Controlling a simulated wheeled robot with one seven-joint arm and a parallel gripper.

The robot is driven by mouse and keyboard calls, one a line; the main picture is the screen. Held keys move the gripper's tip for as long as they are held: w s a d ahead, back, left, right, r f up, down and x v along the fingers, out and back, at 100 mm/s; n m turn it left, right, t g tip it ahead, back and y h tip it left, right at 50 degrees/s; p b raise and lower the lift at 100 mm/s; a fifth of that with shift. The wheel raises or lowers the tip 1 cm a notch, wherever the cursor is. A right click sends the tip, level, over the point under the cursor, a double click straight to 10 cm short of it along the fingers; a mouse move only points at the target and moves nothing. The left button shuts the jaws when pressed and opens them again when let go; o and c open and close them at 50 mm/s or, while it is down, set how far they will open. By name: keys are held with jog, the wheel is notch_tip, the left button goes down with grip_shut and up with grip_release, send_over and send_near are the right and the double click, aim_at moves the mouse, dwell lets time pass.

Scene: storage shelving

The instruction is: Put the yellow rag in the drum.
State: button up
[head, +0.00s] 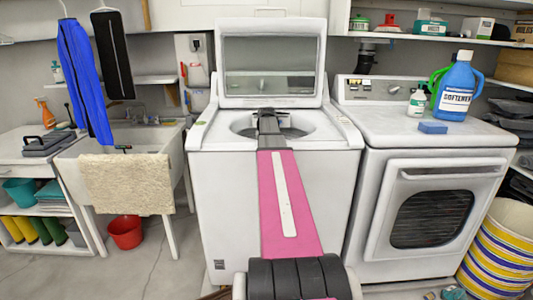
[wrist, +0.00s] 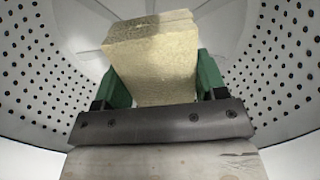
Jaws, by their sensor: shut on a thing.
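The yellow rag (wrist: 150,52) shows in the wrist view as a pale yellow, folded, block-like bundle. My gripper (wrist: 160,82) is shut on it, with a green finger against each side. Around it in the wrist view is the drum (wrist: 282,75), with grey walls full of small holes. In the head view the drum opening (head: 243,127) is in the top of the white washer (head: 275,185), whose lid (head: 268,88) stands up. My arm reaches over the front of the washer into this opening. The rag and the fingertips are hidden there.
A white dryer (head: 440,205) stands on the right, with a blue softener jug (head: 456,88), a small bottle (head: 417,100) and a blue sponge (head: 433,128) on top. A sink (head: 130,140) with a beige mat (head: 127,184) stands on the left. The raised lid closes off the back.

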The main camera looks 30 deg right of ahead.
jog(key=shift+f, duration=0.7)
jog(key=o, duration=1)
jog(key=shift+r, duration=0.15)
notch_tip(320, 180, up, 13)
dwell(0.4)
